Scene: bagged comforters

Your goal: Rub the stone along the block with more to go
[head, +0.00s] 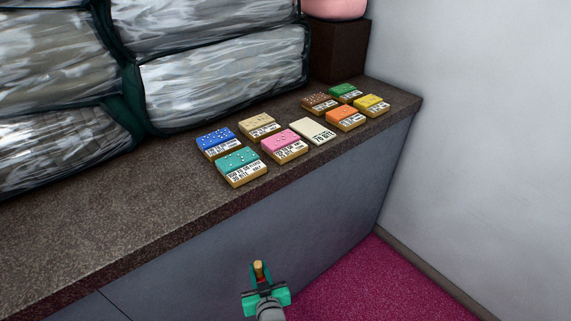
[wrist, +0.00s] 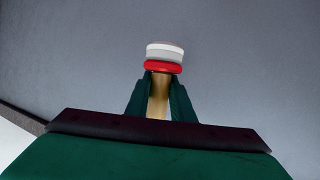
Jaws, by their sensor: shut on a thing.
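My gripper (head: 260,275) is below the counter's front edge, shut on a small piece with a tan shaft, a red band and a pale grey-white end (wrist: 164,52). I cannot tell if this is the stone. The labelled blocks stand on the counter in two groups: blue (head: 216,137), teal (head: 240,161), tan (head: 259,124), pink (head: 282,140), cream (head: 308,127), brown (head: 319,101), orange (head: 342,115), green (head: 345,90) and yellow (head: 371,101). Most carry pale dots on top. Their label print is too small to read surely. My gripper is apart from all of them.
The brown speckled counter (head: 95,235) has free room at front left. Bagged comforters (head: 225,75) are stacked behind the blocks. A dark box (head: 339,50) bears a pink object (head: 335,8). A white wall (head: 480,130) bounds the right; the floor is magenta (head: 390,290).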

